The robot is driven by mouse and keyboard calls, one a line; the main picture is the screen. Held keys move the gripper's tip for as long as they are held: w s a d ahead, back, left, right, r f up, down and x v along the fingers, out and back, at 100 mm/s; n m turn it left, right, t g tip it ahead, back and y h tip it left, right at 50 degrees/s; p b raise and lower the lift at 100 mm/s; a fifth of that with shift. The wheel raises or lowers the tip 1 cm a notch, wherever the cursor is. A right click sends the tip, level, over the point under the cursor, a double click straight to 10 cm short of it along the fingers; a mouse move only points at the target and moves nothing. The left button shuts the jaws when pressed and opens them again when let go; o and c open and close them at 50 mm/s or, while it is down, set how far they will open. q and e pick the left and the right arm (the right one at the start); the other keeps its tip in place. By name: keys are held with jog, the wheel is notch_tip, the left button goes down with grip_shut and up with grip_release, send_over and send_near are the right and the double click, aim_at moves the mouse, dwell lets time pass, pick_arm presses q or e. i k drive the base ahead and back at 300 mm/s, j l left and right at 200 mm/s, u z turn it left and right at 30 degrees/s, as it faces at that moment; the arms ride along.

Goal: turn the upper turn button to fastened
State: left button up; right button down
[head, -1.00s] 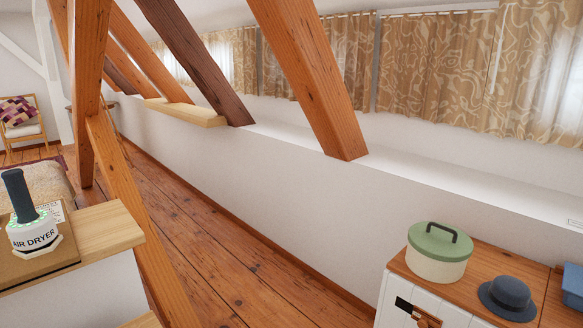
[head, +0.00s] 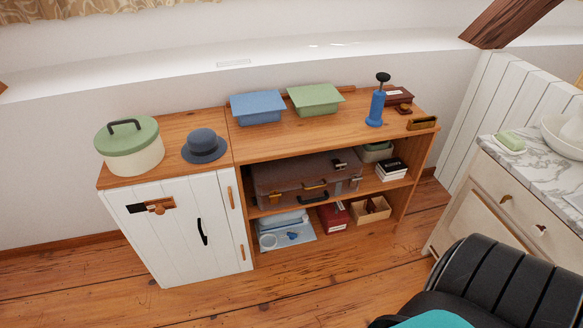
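A low wooden cabinet has a white plank door (head: 185,255) on its left half. Two narrow wooden pieces that look like turn buttons sit along the door's right edge. The upper turn button (head: 230,197) stands nearly upright, along the edge; the lower one (head: 242,252) also stands nearly upright. A black handle (head: 203,232) is on the door to their left. A wooden catch with a round knob (head: 158,206) and a dark plate is near the door's upper left. The door appears closed. Neither of my grippers is in view.
A green-lidded pot (head: 129,148), a dark hat (head: 203,146) and blue and green boxes stand on the cabinet top. Open shelves on the right hold a suitcase (head: 290,180). A black ribbed seat (head: 500,285) is at lower right. The floor before the door is clear.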

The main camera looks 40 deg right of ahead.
aim_at(228, 189)
jog(key=z, duration=0.75)
